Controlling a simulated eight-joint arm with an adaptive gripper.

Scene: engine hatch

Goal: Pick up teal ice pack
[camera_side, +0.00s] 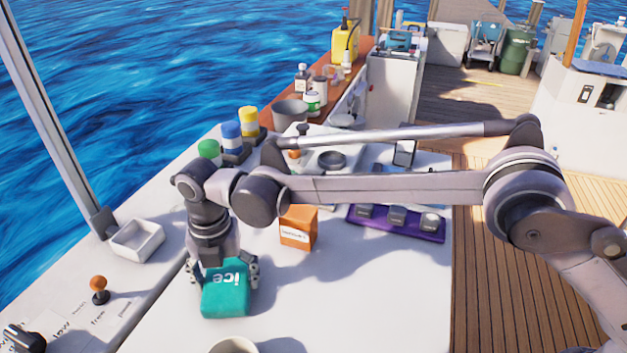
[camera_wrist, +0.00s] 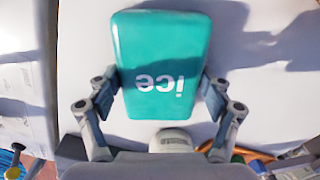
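The teal ice pack (camera_side: 225,290) lies on the white counter in the side view, with white "ice" lettering on its top. In the wrist view the ice pack (camera_wrist: 161,65) fills the upper middle, its lettering upside down. My gripper (camera_side: 223,273) is low over the far end of the pack, pointing down. Its fingers (camera_wrist: 159,97) are spread wide, one on each side of the pack's near part in the wrist view. The pads are very close to the pack's sides; contact is not clear. The pack shows no clear lift off the counter.
An orange box (camera_side: 298,228) stands right of my gripper, with a purple tray (camera_side: 396,223) beyond it. A white open bin (camera_side: 136,239) is at left. A round container (camera_side: 233,345) is at the front edge. Colored-lid jars (camera_side: 231,138) stand behind. The counter right of the pack is clear.

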